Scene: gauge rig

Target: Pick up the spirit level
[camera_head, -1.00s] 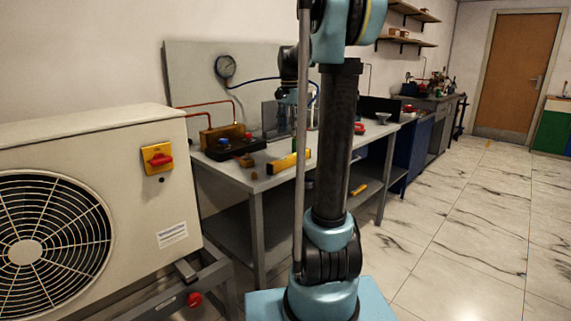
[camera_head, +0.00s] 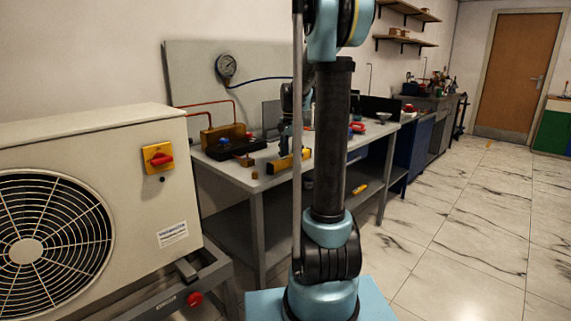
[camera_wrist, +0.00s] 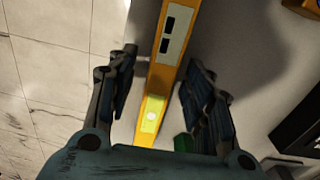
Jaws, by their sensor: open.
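The spirit level (camera_head: 275,168) is a long yellow bar lying on the grey workbench, near its front edge. In the wrist view the spirit level (camera_wrist: 156,82) runs lengthwise between my fingers, with a pale cut-out panel and a bright greenish-yellow vial. My gripper (camera_wrist: 158,62) is open, with one dark finger on each side of the bar and visible gaps on both sides. In the head view my gripper (camera_head: 284,148) is low over the level and hides part of it. Whether the fingertips touch the bench cannot be told.
On the workbench (camera_head: 258,187), a black case with a red knob (camera_head: 235,148) and a brass block (camera_head: 222,133) stand left of the level. A pressure gauge (camera_head: 226,66) hangs on the back panel. My arm column covers part of the bench. Floor to the right is clear.

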